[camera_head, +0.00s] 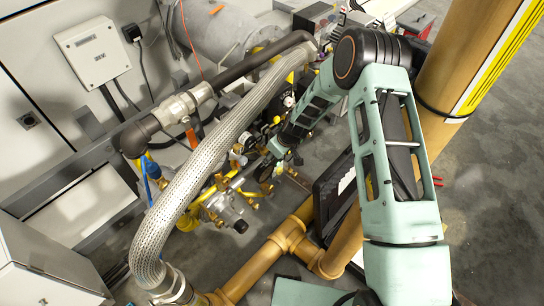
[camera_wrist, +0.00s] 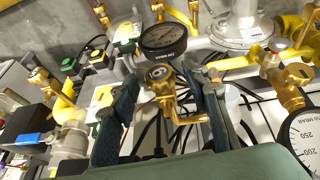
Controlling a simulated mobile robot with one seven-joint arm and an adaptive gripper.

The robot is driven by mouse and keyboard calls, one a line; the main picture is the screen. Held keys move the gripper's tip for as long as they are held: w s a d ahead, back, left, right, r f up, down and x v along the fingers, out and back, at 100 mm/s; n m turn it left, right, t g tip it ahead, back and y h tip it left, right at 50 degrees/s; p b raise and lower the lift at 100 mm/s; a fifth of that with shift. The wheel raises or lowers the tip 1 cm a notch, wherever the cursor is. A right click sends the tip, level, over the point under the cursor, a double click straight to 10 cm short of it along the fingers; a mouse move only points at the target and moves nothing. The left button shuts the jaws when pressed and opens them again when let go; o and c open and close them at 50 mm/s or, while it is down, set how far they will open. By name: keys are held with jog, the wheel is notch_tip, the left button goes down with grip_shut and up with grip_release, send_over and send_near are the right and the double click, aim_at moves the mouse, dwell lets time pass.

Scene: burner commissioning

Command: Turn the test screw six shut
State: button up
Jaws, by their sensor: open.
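In the wrist view, my gripper (camera_wrist: 166,86) is open, with one teal finger on each side of a small brass fitting (camera_wrist: 166,100). The fitting has a round screw-like end facing me and a thin brass lever or pipe to its lower right. I see a gap on both sides, and no clear contact. In the head view, my gripper (camera_head: 272,168) is small and partly hidden among the pipework.
Brass fittings (camera_wrist: 290,78) and a white-faced gauge (camera_wrist: 303,140) crowd the right of the wrist view. Yellow pipes and a black box (camera_wrist: 28,122) are at left. In the head view, a braided hose (camera_head: 205,155) and ochre pipe (camera_head: 290,235) flank the valves.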

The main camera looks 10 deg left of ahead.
jog(key=v, duration=1)
